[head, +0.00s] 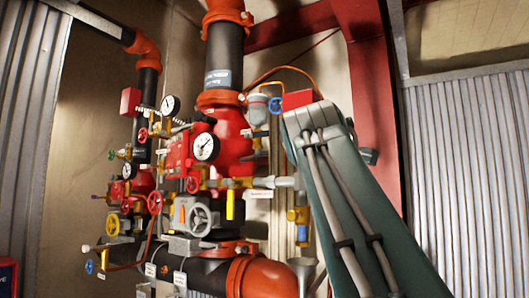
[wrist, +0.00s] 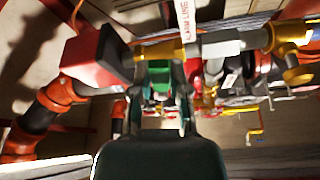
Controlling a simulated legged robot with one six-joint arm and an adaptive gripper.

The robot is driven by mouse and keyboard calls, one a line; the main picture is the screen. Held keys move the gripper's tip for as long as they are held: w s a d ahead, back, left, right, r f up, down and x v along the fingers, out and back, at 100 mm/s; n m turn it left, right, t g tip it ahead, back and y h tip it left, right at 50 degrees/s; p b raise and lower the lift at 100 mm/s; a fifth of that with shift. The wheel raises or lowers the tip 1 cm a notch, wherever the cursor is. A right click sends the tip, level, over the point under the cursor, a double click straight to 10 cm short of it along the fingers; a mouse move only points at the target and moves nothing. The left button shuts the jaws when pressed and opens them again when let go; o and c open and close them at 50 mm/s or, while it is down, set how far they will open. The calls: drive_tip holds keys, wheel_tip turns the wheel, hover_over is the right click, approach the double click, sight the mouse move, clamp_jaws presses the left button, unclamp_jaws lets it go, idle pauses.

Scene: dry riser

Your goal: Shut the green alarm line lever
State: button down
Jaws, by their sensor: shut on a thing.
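The green alarm line lever (wrist: 160,86) shows as a small bright green piece below a brass and grey pipe in the wrist view. My gripper (wrist: 160,98) is around it, its dark fingers closed on either side. The fingers hide much of the lever, so its exact angle is hard to tell. A white tag reading "ALARM LINE" (wrist: 185,18) hangs by the pipe (wrist: 220,47). In the head view my arm reaches up from the lower right and hides the gripper and lever.
A red box (wrist: 92,58) sits close left of my gripper, and a brass fitting (wrist: 288,38) is on the right. In the head view, red valves, a gauge (head: 206,147) and handwheels (head: 199,219) crowd the left. A red steel column (head: 375,110) stands behind my arm.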

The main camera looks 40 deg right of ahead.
drive_tip(key=shift+d+r+n+g+y, duration=0.1)
drive_tip(key=shift+r+n+g+y, duration=0.05)
drive_tip(key=shift+n, duration=0.45)
drive_tip(key=shift+d+r+n+g+y, duration=0.1)
drive_tip(key=shift+r+n+g+y, duration=0.05)
drive_tip(key=shift+n, duration=0.45)
drive_tip(key=c, duration=0.6)
unclamp_jaws()
drive_tip(key=shift+w+d, duration=0.1)
drive_tip(key=shift+r, duration=0.15)
drive_tip(key=v, duration=1.1)
drive_tip(key=shift+s+a, duration=0.2)
drive_tip(key=shift+s, duration=0.15)
